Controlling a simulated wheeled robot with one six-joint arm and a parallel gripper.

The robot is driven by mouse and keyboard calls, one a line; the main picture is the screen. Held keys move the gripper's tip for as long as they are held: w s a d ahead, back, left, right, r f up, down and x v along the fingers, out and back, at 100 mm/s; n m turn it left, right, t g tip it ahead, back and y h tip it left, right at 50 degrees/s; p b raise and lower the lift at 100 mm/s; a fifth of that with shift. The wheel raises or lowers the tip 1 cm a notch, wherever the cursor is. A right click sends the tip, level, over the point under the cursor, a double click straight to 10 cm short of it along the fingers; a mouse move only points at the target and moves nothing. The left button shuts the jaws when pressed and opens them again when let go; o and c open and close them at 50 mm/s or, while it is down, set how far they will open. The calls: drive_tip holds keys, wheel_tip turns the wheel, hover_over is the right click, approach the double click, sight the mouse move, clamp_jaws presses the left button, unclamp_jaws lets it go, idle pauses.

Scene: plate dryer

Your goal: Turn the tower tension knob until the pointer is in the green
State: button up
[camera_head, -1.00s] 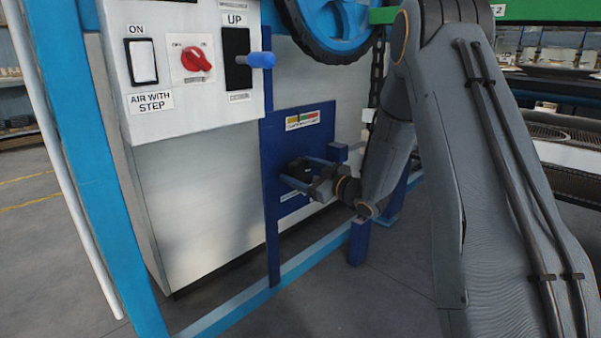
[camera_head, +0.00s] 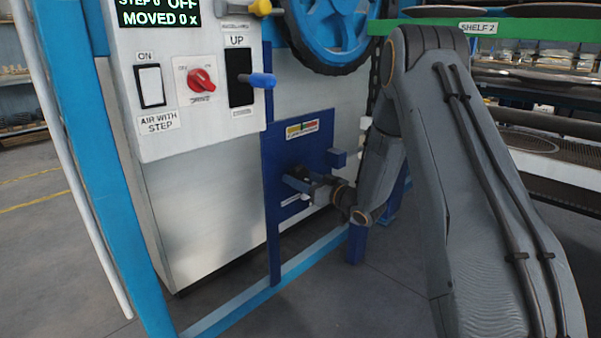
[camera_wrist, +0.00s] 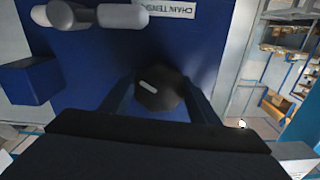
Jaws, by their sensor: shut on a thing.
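The tension knob (camera_wrist: 162,92) is dark with a pale mark on its face, in the middle of the wrist view. My gripper (camera_wrist: 160,100) has one finger on each side of it and is shut on it. In the head view my gripper (camera_head: 297,181) is at the blue panel (camera_head: 322,124) and hides most of the knob. The gauge (camera_head: 303,129) above has a strip of red, yellow and green. Its pointer is too small to place with certainty.
A blue block (camera_head: 337,159) juts from the panel beside my gripper; pale rounded parts (camera_wrist: 95,15) show near it in the wrist view. A white control box (camera_head: 195,125) with a blue-handled lever (camera_head: 258,80) stands up left. A blue wheel (camera_head: 325,30) is above.

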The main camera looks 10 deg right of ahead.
idle(0.3)
drive_tip(key=o, duration=1.1)
drive_tip(key=shift+c, duration=0.2)
drive_tip(key=p+v, duration=0.2)
drive_tip(key=v, duration=0.5)
drive_tip(key=shift+s+d, duration=0.25)
drive_tip(key=shift+s, duration=0.05)
